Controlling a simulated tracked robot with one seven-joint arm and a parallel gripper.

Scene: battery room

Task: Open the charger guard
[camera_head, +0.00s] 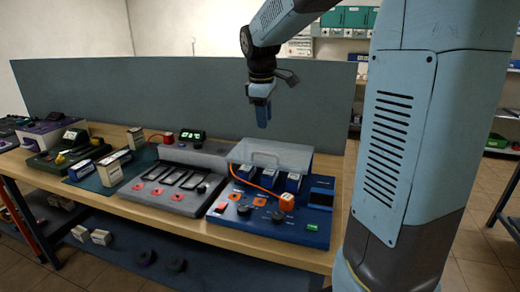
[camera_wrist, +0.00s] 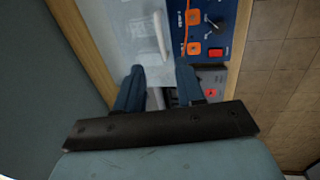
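The charger guard (camera_head: 300,152) is a clear, greyish cover at the back of the blue charger (camera_head: 262,229). It appears to be lowered over the rear part, with several blue-and-white batteries (camera_head: 268,177) at its front. In the wrist view the clear guard (camera_wrist: 128,30) shows a pale bar handle (camera_wrist: 161,35), just beyond my fingertips. My gripper (camera_head: 262,115) hangs pointing down above the guard, apart from it. In the wrist view my gripper (camera_wrist: 160,70) has its two blue fingers spread, with nothing between them.
A grey charger (camera_head: 170,188) with several slots stands left of the blue one. An orange cable (camera_head: 258,186) runs to an orange plug (camera_head: 287,201) on the blue panel. A tall grey-blue partition (camera_head: 150,100) stands behind the bench.

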